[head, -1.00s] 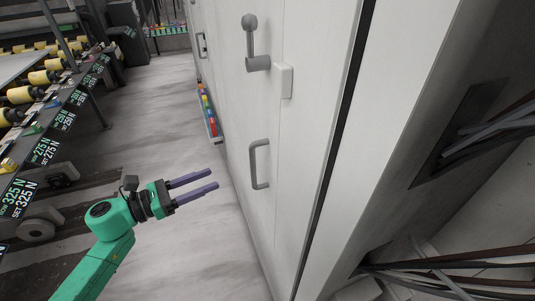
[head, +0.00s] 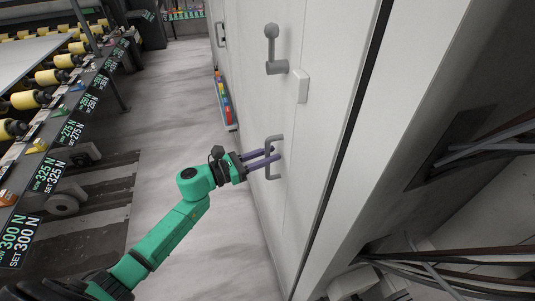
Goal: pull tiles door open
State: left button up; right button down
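The white cabinet door (head: 262,99) stands at the middle of the head view and looks shut. Its grey U-shaped pull handle (head: 273,176) is on the lower part. A grey lever with a ball end (head: 271,48) sits higher on the same front. My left gripper (head: 275,155), with two purple fingers, is at the pull handle. The fingers are apart, and the handle's upright bar appears to lie across or between them. I cannot tell whether they touch it. My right gripper is out of view.
A conveyor machine with yellow rollers (head: 31,99) and label plates runs along the left. A low rack with coloured items (head: 224,100) is beside the cabinet front. Cables (head: 450,268) hang at the right. The grey floor between is clear.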

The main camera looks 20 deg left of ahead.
pick_arm(q)
grip_shut()
jog(key=shift+r, duration=0.1)
dwell(1.1)
